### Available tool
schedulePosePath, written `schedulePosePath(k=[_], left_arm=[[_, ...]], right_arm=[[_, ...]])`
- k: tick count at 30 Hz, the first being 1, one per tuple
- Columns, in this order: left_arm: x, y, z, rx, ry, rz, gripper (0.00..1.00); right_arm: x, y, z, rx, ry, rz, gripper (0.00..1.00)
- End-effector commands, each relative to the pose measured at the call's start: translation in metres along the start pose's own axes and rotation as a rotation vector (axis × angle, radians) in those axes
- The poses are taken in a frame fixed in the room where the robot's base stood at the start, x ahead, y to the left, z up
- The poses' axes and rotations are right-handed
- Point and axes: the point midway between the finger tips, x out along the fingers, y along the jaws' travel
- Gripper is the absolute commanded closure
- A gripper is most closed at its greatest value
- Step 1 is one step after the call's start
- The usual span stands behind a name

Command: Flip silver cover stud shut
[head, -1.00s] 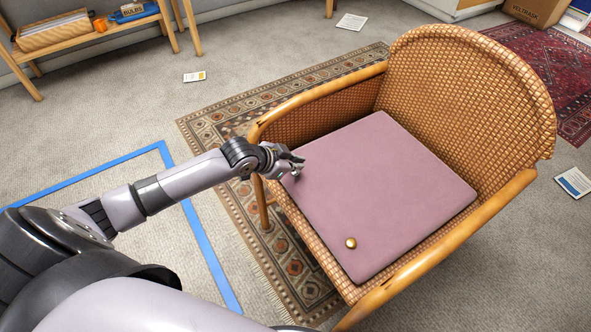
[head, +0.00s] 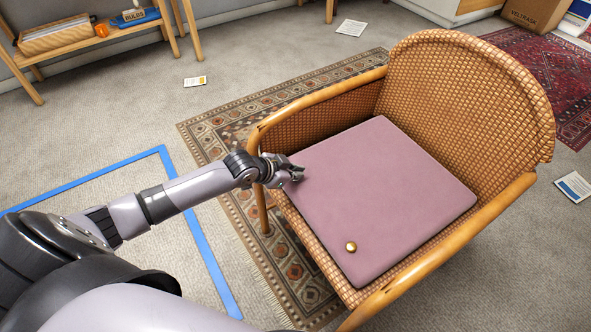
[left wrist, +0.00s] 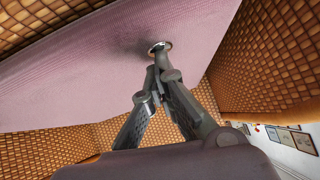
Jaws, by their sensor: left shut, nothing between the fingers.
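A mauve cushion (head: 385,190) lies on the seat of a wicker armchair (head: 455,90). A gold stud (head: 351,246) sits near the cushion's front corner in the head view. In the left wrist view a silver stud (left wrist: 160,47) shows on the mauve cushion (left wrist: 90,65). My left gripper (head: 298,174) is at the cushion's left edge and hides the silver stud in the head view. In the left wrist view its fingers (left wrist: 160,68) are shut and empty, with the tips at the silver stud; I cannot tell whether they touch it. My right gripper is not in view.
The chair's wooden armrest (head: 320,100) runs close beside my left gripper. A patterned rug (head: 225,130) lies under the chair. A wooden shelf (head: 90,40) stands at the back left. Blue tape (head: 200,240) marks the floor. Several cards or booklets lie about.

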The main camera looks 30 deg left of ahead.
Motion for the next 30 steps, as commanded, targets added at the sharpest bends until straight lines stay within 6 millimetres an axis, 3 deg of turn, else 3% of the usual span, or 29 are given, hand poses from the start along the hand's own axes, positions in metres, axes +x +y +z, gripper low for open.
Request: schedulePosePath(k=[1, 8, 21, 30], left_arm=[[0.003, 0.005, 0.011, -0.004, -0.021, 0.008, 1.00], [-0.005, 0.005, 0.014, -0.004, -0.027, 0.009, 1.00], [-0.068, 0.001, 0.004, 0.002, -0.006, -0.001, 1.00], [-0.083, 0.001, 0.000, 0.001, 0.001, -0.002, 1.00]], right_arm=[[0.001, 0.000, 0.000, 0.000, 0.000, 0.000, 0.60], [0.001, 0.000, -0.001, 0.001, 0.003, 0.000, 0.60], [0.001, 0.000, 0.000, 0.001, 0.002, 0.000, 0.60], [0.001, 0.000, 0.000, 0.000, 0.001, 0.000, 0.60]])
